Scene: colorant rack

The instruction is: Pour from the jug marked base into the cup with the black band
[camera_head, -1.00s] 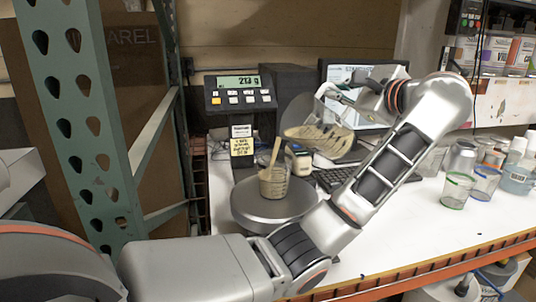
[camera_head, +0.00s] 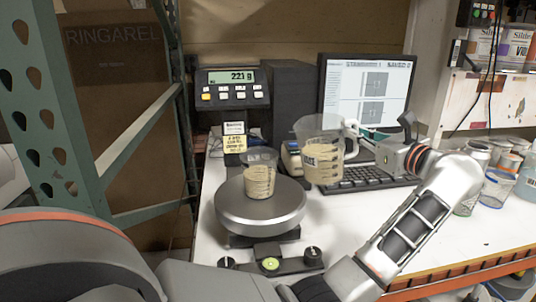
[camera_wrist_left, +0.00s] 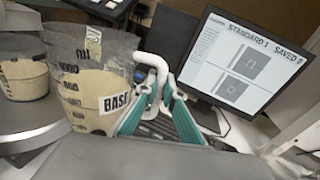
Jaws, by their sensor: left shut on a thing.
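The clear jug marked BASE (camera_head: 322,168) hangs nearly upright beside the scale, with beige liquid in it. It also shows in the wrist view (camera_wrist_left: 88,92), its label facing me. My left gripper (camera_head: 366,138) is shut on the jug's white handle, the teal fingers (camera_wrist_left: 160,88) on either side of it. The cup (camera_head: 259,178) stands upright on the scale's round plate, left of the jug and apart from it, with beige liquid in its lower part. It has a dark rim band, and it shows at the left of the wrist view (camera_wrist_left: 24,76). My right gripper is out of view.
The scale plate (camera_head: 245,216) carries the cup; its display (camera_head: 231,77) appears to read 221 g. A monitor (camera_head: 368,92) and keyboard (camera_head: 372,180) stand behind the jug. Several cups (camera_head: 497,188) stand at the right. A green rack post (camera_head: 60,110) stands at the left.

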